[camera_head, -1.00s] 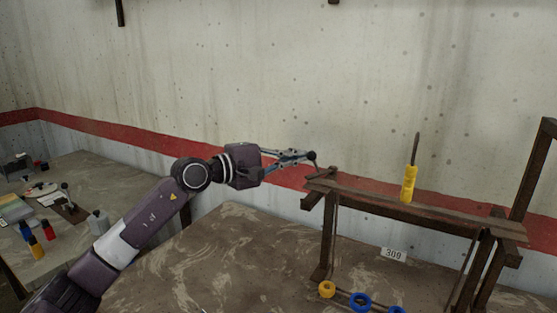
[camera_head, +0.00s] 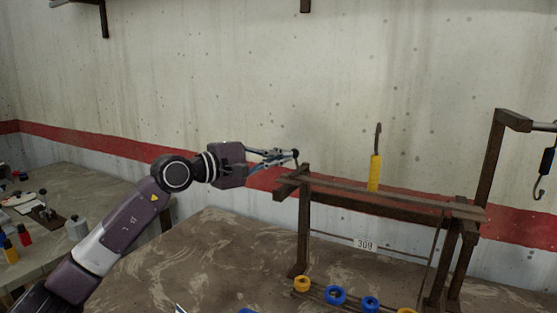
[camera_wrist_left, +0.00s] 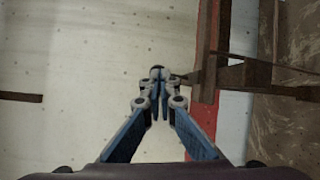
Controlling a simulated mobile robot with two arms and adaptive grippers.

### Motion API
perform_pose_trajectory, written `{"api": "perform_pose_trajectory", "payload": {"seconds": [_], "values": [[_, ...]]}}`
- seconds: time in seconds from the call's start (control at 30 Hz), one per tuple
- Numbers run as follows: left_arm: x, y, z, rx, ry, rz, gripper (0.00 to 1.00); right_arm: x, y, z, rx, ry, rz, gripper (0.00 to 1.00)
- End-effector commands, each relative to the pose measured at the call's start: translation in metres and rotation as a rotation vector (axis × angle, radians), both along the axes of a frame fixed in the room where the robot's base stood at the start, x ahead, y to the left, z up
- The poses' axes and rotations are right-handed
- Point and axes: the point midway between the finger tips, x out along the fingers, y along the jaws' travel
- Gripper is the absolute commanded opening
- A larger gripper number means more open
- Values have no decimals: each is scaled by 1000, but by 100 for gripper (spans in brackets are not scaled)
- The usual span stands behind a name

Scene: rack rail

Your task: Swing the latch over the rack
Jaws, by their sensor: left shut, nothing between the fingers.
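The dark wooden rack (camera_head: 395,207) stands on the table, with a long top rail. The latch (camera_head: 296,155) shows as a thin upright piece with a dark round knob at the rack's left end. My left gripper (camera_head: 290,155) comes in from the left, shut and empty, its tips at the knob. In the left wrist view the shut fingertips (camera_wrist_left: 159,85) are close beside the rack's end (camera_wrist_left: 245,74); I cannot tell whether they touch the latch. A yellow-handled tool (camera_head: 375,172) stands upright at the rail.
Yellow and blue rings (camera_head: 335,295) sit low at the rack's front. A label reading 309 (camera_head: 365,245) is under the rail. A dark hook (camera_head: 545,172) hangs from a post at the right. The table (camera_head: 215,250) left of the rack is mostly clear.

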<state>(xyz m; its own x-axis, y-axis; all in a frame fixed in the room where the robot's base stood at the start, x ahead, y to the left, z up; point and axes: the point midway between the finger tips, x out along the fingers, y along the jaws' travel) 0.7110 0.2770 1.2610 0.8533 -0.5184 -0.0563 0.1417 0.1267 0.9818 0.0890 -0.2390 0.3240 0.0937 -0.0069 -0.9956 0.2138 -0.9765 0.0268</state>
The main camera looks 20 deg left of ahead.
Motion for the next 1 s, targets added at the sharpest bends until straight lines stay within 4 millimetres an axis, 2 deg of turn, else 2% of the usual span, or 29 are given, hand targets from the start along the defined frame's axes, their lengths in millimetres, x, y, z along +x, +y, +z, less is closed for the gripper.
{"api": "perform_pose_trajectory", "payload": {"seconds": [0.03, 0.3, 0.57, 0.67, 1.0], "values": [[-1, -7, -3, -2, 6, -14, 0, 0, 2, 0, 2, -1, -1, 40], [-1, -8, -4, -2, 6, -15, 0, 0, 13, 0, 15, 0, -5, 40], [-6, -4, -4, -2, 8, -14, 0, 1, 5, 0, 6, -2, 0, 40], [-15, 4, -4, -1, 8, -10, 0, 1, 5, 0, 6, -2, 0, 40], [-67, 42, 1, 1, 5, -1, 0, 1, 5, 0, 6, -1, -1, 40]]}}
